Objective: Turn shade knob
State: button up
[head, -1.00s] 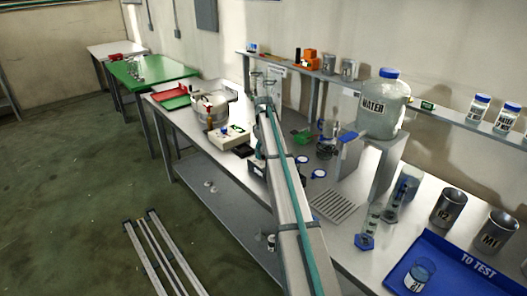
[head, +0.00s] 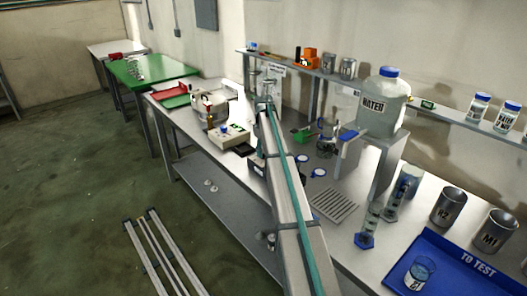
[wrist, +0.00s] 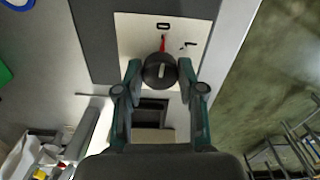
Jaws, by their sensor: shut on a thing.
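A round black knob (wrist: 160,71) with a pale pointer mark sits on a cream panel (wrist: 134,38) in the wrist view. A red mark or pointer (wrist: 163,43) shows just above the knob on the panel. My gripper (wrist: 160,73) is closed around the knob, one dark green finger on its left side and one on its right. The pale pointer mark runs roughly up and down in the wrist view. In the head view my arm hides the knob and the fingertips cannot be made out.
A cream instrument box (head: 228,137) stands left of my arm, near a metal pot (head: 207,106). A water jug (head: 384,101), glass cylinders (head: 368,225) and a blue tray (head: 457,262) are to the right. Open floor (head: 80,215) lies to the left.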

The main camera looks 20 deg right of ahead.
jog(key=m, duration=0.4)
jog(key=shift+m, duration=0.4)
jog(key=m, duration=0.4)
jog(key=shift+a+m, duration=0.1)
jog(key=shift+m, duration=0.6)
jog(key=o, duration=1.1)
jog(key=shift+o, duration=0.2)
jog(key=shift+r, duration=0.1)
notch_tip(320, 180, up, 12)
